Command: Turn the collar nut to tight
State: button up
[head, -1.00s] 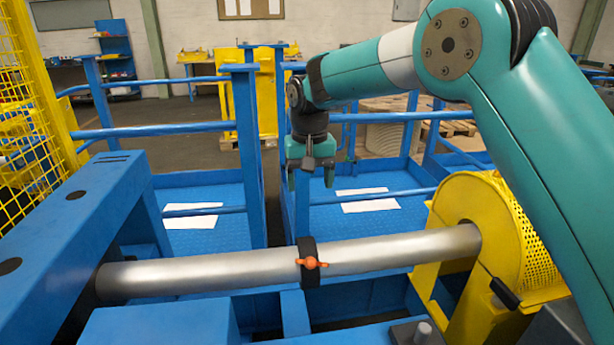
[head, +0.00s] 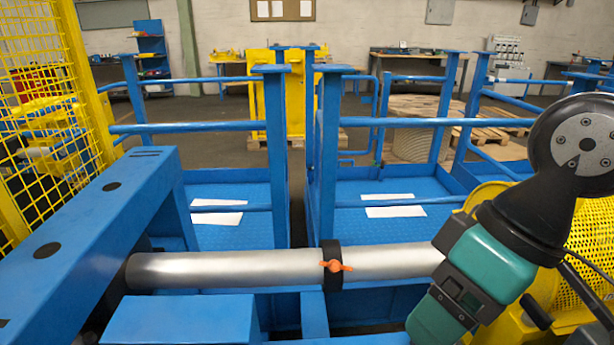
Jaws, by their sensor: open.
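The collar nut (head: 332,262) is a black ring around a bright steel shaft (head: 220,269), with an orange wing-like handle (head: 337,266) on its front side. The handle lies roughly level across the collar. My gripper (head: 455,295) is at the lower right, teal and dark, in front of the shaft's right part. It is open, well to the right of the collar and not touching it. Its fingertips are hard to make out from this angle. I cannot tell how tight the collar is.
A blue beam (head: 95,235) stands at the left end of the shaft. A yellow perforated guard (head: 590,235) stands at the right, partly behind my arm. Blue railings (head: 190,127) run behind the shaft. The space above the collar is clear.

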aim_at(334, 266)
jog(key=z, duration=0.25)
jog(key=k, duration=1.2)
jog(key=u, duration=0.75)
jog(key=i, duration=0.5)
jog(key=u, duration=0.05)
